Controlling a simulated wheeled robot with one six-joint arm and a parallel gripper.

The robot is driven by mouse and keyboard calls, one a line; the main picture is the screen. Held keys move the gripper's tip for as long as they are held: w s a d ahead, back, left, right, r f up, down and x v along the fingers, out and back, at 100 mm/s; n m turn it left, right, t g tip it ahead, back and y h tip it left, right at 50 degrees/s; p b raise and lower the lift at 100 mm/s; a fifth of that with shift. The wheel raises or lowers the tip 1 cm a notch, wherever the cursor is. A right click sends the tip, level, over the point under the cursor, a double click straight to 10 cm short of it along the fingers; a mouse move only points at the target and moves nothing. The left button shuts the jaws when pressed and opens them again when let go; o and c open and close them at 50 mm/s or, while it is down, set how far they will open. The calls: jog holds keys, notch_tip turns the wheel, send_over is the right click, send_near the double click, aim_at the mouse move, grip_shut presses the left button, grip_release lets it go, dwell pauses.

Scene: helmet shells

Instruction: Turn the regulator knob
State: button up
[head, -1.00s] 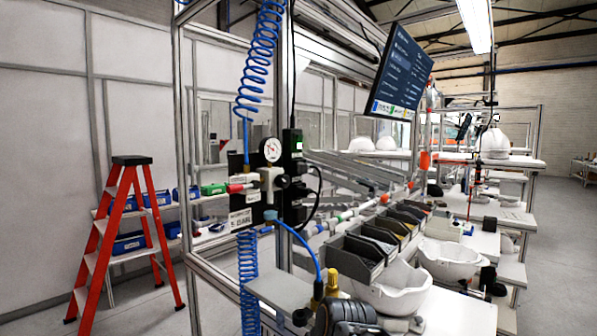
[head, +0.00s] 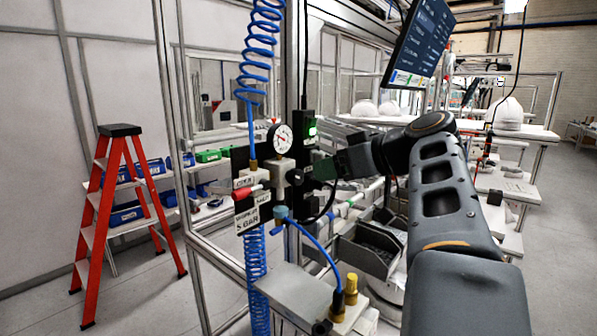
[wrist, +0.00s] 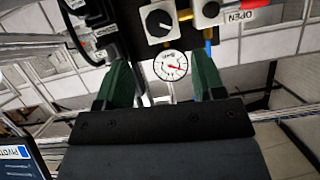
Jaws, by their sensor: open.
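The regulator is a pale block (head: 281,178) on the post panel, with a black knob (head: 294,177) facing right. A round white gauge (head: 280,138) sits above it. In the wrist view the black knob (wrist: 160,22) has a white mark and lies at the top, above the gauge (wrist: 171,65) in the picture. My gripper (head: 318,170) is close to the right of the knob in the head view. In the wrist view its two green fingers (wrist: 162,62) are apart and empty. The gauge shows between them and the knob just past their tips. I cannot tell whether a finger touches the knob.
A blue coiled hose (head: 258,60) hangs at the post, and a blue tube (head: 320,245) curves below the regulator. A second dark knob (wrist: 210,9) sits beside an OPEN label (wrist: 238,15). Grey bins (head: 368,245) stand below my arm. A red stepladder (head: 120,215) stands left.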

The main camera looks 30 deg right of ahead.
aim_at(300, 176)
jog(key=p+x, duration=0.2)
jog(key=x, duration=0.7)
jog(key=shift+d, duration=0.1)
jog(key=shift+c, duration=0.2)
jog(key=c, duration=0.9)
